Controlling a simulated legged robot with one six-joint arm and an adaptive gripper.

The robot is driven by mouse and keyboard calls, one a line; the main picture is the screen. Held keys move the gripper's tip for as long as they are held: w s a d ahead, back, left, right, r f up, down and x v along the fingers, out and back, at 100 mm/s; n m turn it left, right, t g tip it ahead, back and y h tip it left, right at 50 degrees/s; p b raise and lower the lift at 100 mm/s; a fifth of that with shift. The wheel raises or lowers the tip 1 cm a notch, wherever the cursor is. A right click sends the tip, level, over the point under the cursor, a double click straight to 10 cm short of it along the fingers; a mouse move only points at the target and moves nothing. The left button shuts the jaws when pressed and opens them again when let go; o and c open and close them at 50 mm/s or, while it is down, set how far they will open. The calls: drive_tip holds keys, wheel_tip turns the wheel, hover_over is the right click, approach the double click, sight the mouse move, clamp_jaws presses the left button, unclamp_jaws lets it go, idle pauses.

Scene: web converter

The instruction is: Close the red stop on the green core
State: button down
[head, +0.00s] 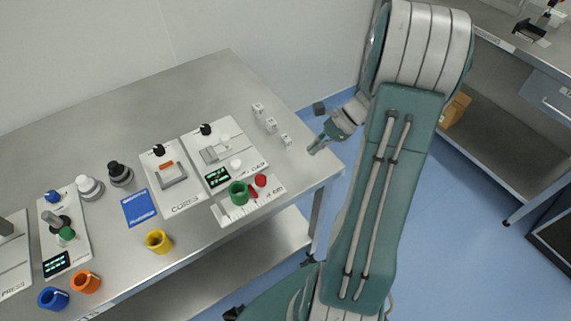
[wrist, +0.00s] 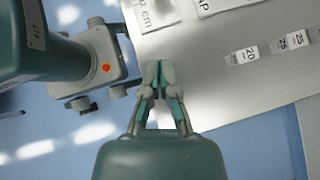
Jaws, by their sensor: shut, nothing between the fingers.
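The green core (head: 239,193) is a short hollow cylinder standing on a white board with ruler marks, near the table's front right corner. A red piece (head: 253,192) sits close at its right, with a round red knob (head: 261,180) just beyond; I cannot tell whether the red piece touches the core. My gripper (head: 318,149) is right of and apart from them, over the table's right edge. In the wrist view my gripper (wrist: 160,70) has its fingertips together and empty. The core and the red stop do not show in the wrist view.
White device panels with black knobs (head: 205,129) stand left of and behind the core. Small number tags (head: 271,125) stand near the right edge. Yellow (head: 158,241), orange (head: 86,281) and blue (head: 53,298) cores stand along the front. Bare table lies behind the panels.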

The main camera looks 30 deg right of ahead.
sight(264, 180)
drive_tip(key=x, duration=0.9)
drive_tip(key=shift+s+a, duration=0.1)
drive_tip(key=shift+a, duration=0.05)
drive_tip(key=a, duration=0.1)
drive_tip(key=w+a, duration=0.1)
drive_tip(key=a, duration=0.1)
drive_tip(key=shift+a+f, duration=0.15)
drive_tip(key=shift+f, duration=0.05)
drive_tip(key=shift+w+a, duration=0.1)
drive_tip(key=shift+a, duration=0.35)
drive_tip(key=shift+a, duration=1.7)
